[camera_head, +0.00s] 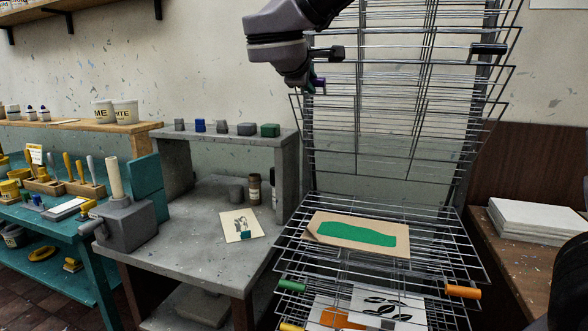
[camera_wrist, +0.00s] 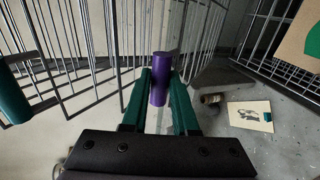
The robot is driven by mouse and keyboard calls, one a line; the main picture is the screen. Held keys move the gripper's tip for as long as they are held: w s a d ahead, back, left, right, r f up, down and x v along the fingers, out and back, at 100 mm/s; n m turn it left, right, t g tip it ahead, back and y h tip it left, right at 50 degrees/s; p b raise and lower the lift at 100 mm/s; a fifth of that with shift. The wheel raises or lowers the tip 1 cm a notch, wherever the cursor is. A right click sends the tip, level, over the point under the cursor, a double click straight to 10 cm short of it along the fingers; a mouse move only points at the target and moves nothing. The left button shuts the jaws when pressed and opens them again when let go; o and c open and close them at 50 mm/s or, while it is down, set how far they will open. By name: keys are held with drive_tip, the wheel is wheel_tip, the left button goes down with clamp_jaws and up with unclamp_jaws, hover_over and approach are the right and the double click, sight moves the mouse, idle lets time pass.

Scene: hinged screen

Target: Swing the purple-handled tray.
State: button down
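My gripper (camera_wrist: 160,98) has its two green fingers on either side of the purple handle (camera_wrist: 159,82), with almost no gap, and looks shut on it. In the head view the purple handle (camera_head: 319,83) shows at the left edge of the raised wire trays, under my wrist, which hides part of it. The purple-handled tray's wires run among the other raised trays (camera_head: 400,125), so its own outline is hard to single out. The lower trays (camera_head: 455,245) lie roughly flat in the rack, one holding a board with a green print (camera_head: 358,235).
A green handle (camera_head: 291,286) and an orange handle (camera_head: 462,292) stick out from lower trays. A grey bench (camera_head: 195,225) with a small print (camera_head: 240,225) stands left of the rack. A brown table with white sheets (camera_head: 535,228) stands right. Open air lies between raised and lower trays.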

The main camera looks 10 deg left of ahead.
drive_tip(key=s+a+f, duration=0.1)
drive_tip(key=s+f, duration=0.6)
drive_tip(key=shift+f, duration=0.25)
idle(0.3)
drive_tip(key=s+f, duration=0.4)
drive_tip(key=f, duration=0.4)
drive_tip(key=shift+s+a+f, duration=0.3)
drive_tip(key=shift+a+f, duration=0.05)
drive_tip(key=shift+f, duration=0.05)
drive_tip(key=c, duration=0.6)
unclamp_jaws()
drive_tip(key=shift+s, duration=0.15)
